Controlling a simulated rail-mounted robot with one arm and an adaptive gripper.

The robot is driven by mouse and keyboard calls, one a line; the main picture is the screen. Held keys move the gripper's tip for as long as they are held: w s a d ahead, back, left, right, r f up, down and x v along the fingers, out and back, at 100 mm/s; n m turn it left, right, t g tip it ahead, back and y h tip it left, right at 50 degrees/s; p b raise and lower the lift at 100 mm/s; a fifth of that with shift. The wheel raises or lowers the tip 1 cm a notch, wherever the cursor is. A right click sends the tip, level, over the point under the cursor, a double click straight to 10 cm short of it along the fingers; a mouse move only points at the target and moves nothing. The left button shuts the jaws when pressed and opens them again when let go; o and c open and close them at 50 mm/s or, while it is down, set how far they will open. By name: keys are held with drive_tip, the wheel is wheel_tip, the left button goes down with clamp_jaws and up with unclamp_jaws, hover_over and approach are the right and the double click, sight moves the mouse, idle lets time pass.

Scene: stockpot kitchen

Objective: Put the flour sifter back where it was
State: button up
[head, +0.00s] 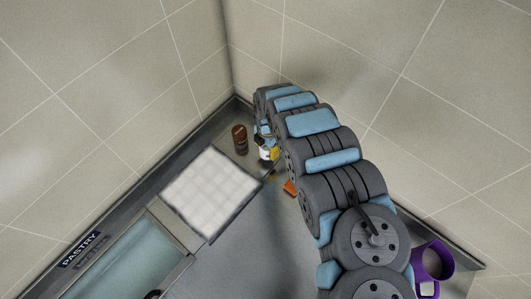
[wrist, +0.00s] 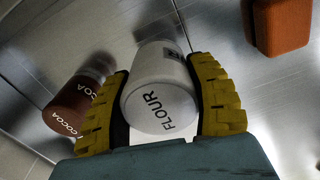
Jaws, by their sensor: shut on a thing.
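The flour sifter is a white can with FLOUR on its end (wrist: 160,102). In the wrist view it sits between the two yellow fingers of my gripper (wrist: 162,95), which is shut on it. In the head view the white sifter (head: 264,153) shows only as a small patch beside the yellow fingers of my gripper (head: 270,154), near the back corner of the counter. My arm hides part of that area. I cannot tell whether the sifter touches the surface.
A brown cocoa can (head: 239,139) stands close to the left of the sifter; it also shows in the wrist view (wrist: 76,106). An orange block (head: 290,187) lies to the right. A white tiled board (head: 209,191) and a purple mug (head: 432,263) are farther off. Walls close the corner.

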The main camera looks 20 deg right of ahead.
sight(267, 153)
drive_tip(key=shift+w+f+b, duration=0.15)
drive_tip(key=shift+f+b, duration=1.4)
drive_tip(key=shift+f, duration=0.2)
drive_tip(key=shift+f, duration=0.1)
drive_tip(key=o, duration=1.2)
drive_tip(key=r, duration=0.6)
drive_tip(key=r+p, duration=0.1)
drive_tip(key=r, duration=0.4)
drive_tip(key=shift+w+d+r, duration=0.1)
drive_tip(key=shift+d+r, duration=0.1)
drive_tip(key=shift+r, duration=0.4)
drive_tip(key=shift+a, duration=0.1)
